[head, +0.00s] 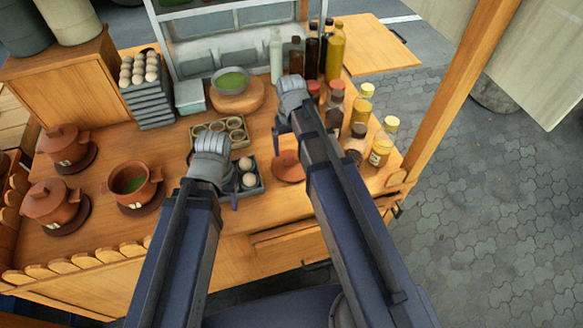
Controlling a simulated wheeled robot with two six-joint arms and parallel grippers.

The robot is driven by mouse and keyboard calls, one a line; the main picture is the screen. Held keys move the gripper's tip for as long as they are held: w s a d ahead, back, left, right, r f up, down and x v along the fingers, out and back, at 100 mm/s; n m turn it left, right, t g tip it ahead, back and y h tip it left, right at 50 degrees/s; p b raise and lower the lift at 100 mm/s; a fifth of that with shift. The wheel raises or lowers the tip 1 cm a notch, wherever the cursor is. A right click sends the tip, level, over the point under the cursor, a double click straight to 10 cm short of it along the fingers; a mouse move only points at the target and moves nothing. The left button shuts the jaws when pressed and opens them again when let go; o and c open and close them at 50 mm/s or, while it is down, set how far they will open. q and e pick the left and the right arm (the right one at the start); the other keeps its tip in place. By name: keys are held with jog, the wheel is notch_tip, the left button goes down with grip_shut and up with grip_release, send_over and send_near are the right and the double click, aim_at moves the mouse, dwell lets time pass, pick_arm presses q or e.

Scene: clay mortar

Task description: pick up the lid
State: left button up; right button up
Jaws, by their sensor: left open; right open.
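A round reddish-brown clay lid (289,166) lies on the wooden counter (215,212), right of the egg tray. My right arm crosses in front of its right side and hides part of it. An open clay pot (151,190) with green contents stands on a dark round base at the left. My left gripper (211,162) is open, over the counter between this pot and the egg tray, left of the lid. My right gripper (291,102) is open, beyond the lid and near the bottles. Neither gripper visibly holds anything.
Two lidded clay pots, one in front (49,203) and one behind (65,147), stand at the far left. A dark tray with eggs (247,176) sits beside my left gripper. Several bottles (334,52) and jars (381,148) line the right side.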

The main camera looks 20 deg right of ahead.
aim_at(291, 158)
pick_arm(q)
jog(key=shift+f+b, duration=2.6)
jog(key=shift+f, duration=0.25)
pick_arm(e)
jog(key=shift+w+d+f, duration=0.1)
jog(key=shift+f, duration=2.75)
pick_arm(q)
jog(key=shift+r, duration=0.1)
pick_arm(e)
jog(key=shift+r, duration=0.1)
grip_shut()
